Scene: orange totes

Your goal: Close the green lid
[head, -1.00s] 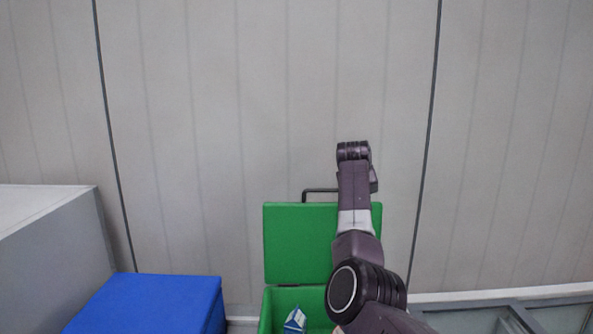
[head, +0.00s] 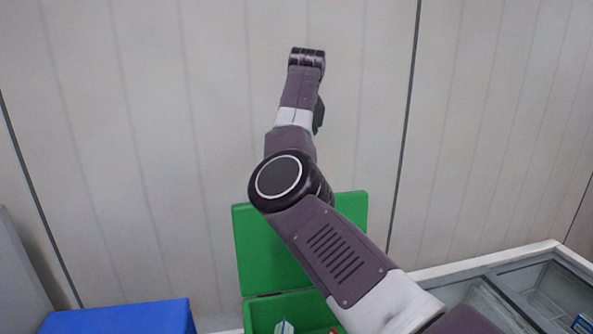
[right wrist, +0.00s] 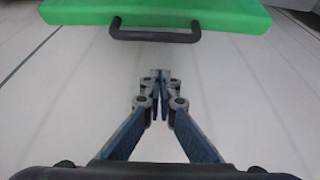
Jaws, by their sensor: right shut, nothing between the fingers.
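The green lid (head: 262,250) stands open and upright at the back of the green box (head: 262,315) in the head view. My right arm crosses in front of it and hides part of it. In the right wrist view the lid (right wrist: 155,12) is at the top, with its black handle (right wrist: 155,33) on the near edge. My right gripper (right wrist: 160,78) is shut and empty, apart from the handle, which appears beyond the fingertips. In the head view this gripper cannot be made out at the arm's raised end. My left gripper is not in view.
A blue-and-white carton (head: 284,327) is inside the green box. A blue box (head: 125,318) stands to the left. A glass-topped case (head: 490,285) is at the right. A pale panelled wall (head: 150,130) is behind everything.

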